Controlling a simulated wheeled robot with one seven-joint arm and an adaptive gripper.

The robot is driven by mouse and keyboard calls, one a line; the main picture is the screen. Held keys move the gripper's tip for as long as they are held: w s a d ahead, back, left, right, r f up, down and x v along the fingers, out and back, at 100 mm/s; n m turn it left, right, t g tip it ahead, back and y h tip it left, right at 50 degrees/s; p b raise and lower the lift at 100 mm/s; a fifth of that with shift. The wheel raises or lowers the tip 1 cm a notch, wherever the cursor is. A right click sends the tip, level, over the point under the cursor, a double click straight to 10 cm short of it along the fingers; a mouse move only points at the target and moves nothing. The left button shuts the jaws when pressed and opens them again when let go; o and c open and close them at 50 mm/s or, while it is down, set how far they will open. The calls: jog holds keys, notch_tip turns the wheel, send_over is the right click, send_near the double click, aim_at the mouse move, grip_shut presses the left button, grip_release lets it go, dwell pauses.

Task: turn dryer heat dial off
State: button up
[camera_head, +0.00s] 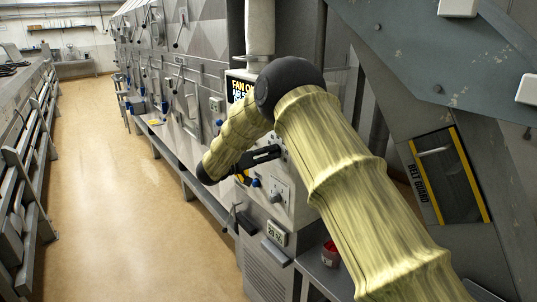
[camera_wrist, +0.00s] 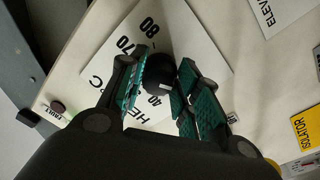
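The heat dial is a round black knob (camera_wrist: 158,74) with a white pointer mark. It sits on a white scale plate (camera_wrist: 118,38) printed with 80, 70, 40, °C and a partly hidden word starting "HE". In the wrist view my gripper (camera_wrist: 163,62) is open, its green-padded fingers on either side of the knob. I cannot tell whether either finger touches it. The fingers cover part of the scale, so the full setting is hard to read. In the head view my gripper (camera_head: 264,155) is at the control panel (camera_head: 300,205); the dial itself is not discernible there.
A yellow isolator label (camera_wrist: 308,130) is at the right of the wrist view, and a small button (camera_wrist: 57,107) is at the left. A belt guard panel (camera_head: 450,175) stands at the right of the head view. The aisle floor (camera_head: 140,220) is clear.

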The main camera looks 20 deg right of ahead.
jog(key=o, duration=0.3)
jog(key=v, duration=1.2)
jog(key=shift+f, duration=0.1)
